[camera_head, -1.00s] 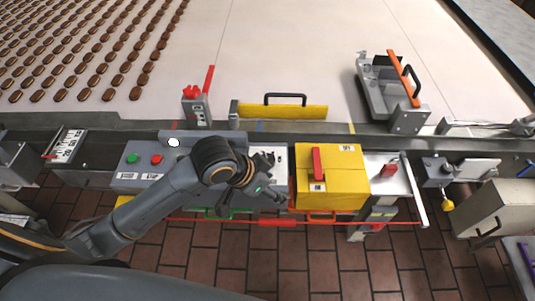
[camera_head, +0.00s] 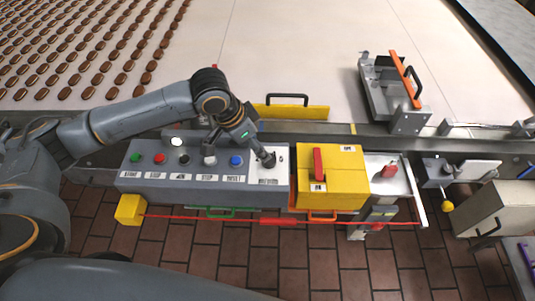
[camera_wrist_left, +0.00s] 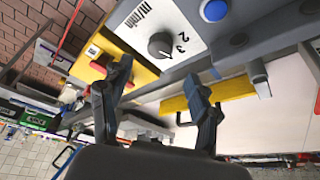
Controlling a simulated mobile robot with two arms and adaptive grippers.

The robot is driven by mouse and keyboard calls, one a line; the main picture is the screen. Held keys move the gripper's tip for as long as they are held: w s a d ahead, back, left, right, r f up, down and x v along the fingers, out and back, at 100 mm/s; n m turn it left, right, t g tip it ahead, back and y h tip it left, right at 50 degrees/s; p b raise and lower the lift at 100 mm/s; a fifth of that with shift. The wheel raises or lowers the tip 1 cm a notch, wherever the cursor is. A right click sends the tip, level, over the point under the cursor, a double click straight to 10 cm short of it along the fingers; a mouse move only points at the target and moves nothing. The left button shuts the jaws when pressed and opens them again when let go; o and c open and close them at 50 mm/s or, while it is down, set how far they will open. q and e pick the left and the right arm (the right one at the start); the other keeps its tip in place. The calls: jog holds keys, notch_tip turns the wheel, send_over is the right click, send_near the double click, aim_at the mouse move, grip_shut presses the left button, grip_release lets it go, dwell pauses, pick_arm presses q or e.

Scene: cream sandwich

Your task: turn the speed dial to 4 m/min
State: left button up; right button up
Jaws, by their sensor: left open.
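The speed dial is a dark round knob (camera_wrist_left: 160,45) on a white plate marked m/min in the left wrist view. The digits 2 and 3 show beside it; its exact pointer setting is hard to read. In the head view the white plate (camera_head: 281,155) is at the right end of the grey control panel (camera_head: 200,190). My left gripper (camera_head: 262,150) reaches down over that plate. In the left wrist view my left gripper (camera_wrist_left: 158,72) is open, with nothing between its fingers and the dial just beyond the tips. My right gripper is not in view.
Green (camera_head: 135,157), red (camera_head: 159,158) and blue (camera_head: 236,160) buttons are on the panel. A yellow box (camera_head: 332,190) stands close to the plate's right. A red cord (camera_head: 200,217) runs along the front. The conveyor belt (camera_head: 300,60) is behind.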

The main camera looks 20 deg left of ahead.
aim_at(269, 161)
pick_arm(q)
jog(key=p+x, duration=0.1)
jog(key=x, duration=0.7)
jog(key=shift+d+f, duration=0.15)
jog(key=c, duration=1.2)
